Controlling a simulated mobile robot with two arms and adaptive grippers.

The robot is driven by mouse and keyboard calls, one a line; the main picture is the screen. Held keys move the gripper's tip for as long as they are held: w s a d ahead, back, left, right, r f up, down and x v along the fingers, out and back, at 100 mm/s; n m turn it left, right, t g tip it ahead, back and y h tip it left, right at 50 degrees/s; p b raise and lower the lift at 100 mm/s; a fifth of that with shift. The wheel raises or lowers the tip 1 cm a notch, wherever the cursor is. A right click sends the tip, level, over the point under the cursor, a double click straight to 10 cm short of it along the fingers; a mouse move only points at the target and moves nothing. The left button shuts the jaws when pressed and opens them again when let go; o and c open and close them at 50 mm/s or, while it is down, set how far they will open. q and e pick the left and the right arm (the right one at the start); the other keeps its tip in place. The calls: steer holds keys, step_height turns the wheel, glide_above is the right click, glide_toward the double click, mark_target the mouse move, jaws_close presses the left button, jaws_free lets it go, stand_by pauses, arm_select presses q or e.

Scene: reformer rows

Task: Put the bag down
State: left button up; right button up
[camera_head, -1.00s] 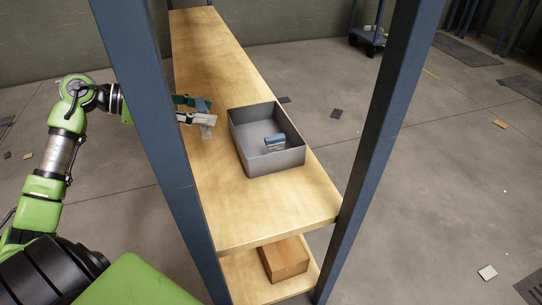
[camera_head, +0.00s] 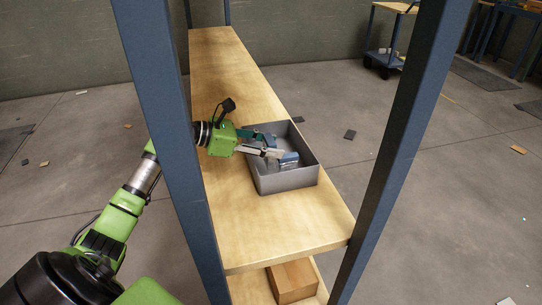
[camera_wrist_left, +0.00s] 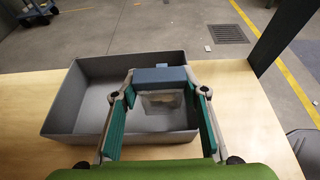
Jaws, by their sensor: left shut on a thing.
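The bag (camera_wrist_left: 163,102), a clear pouch with a blue top, sits between the fingers of my left gripper (camera_wrist_left: 163,97) in the left wrist view. In the head view my left gripper (camera_head: 273,146) reaches in from the left over the grey bin (camera_head: 290,183), and is shut on the bag. The bag is over the inside of the bin; whether it touches the bin floor I cannot tell. My right gripper is not in view.
The bin stands on a wooden shelf (camera_head: 235,75) between blue posts (camera_head: 170,130). A brown box (camera_head: 294,281) is on the lower shelf. The shelf behind and in front of the bin is bare. A cart (camera_head: 385,55) stands far back.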

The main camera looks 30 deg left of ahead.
mark_target(264, 158)
arm_select(q)
steer(key=f, duration=0.3)
steer(key=shift+w+d+f, duration=0.15)
steer(key=shift+w+f, duration=0.05)
steer(key=shift+f, duration=0.15)
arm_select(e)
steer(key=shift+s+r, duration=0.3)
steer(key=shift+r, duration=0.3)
arm_select(q)
steer(key=shift+f+b, duration=0.6)
steer(key=shift+b, duration=0.35)
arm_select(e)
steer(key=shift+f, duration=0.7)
arm_select(q)
steer(key=o, duration=0.9)
steer(key=shift+r, duration=0.15)
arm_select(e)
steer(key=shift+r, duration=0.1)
